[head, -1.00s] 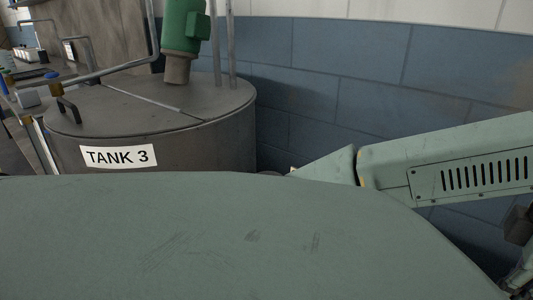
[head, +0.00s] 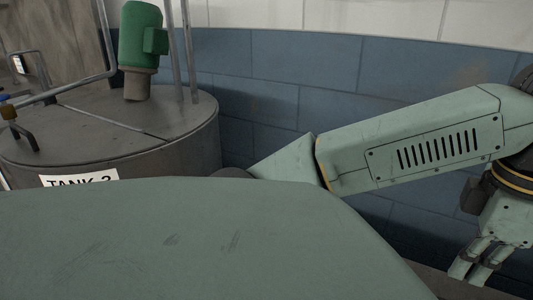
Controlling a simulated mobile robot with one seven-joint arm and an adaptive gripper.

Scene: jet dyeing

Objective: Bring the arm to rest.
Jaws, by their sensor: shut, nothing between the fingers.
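My arm, pale green with a slotted side panel, reaches across the right half of the head view. My gripper (head: 468,275) hangs from its end at the lower right, pointing down with its fingers together. I see nothing held in it. It is well to the right of the tank and touches nothing that I can see. The area below the fingertips is partly hidden by my own green body.
A grey tank (head: 168,148) with a label (head: 80,179) reading TANK stands at the left, its lower part hidden. A green motor (head: 139,35) and upright pipes rise from its lid. A blue and white block wall (head: 270,105) runs behind my arm.

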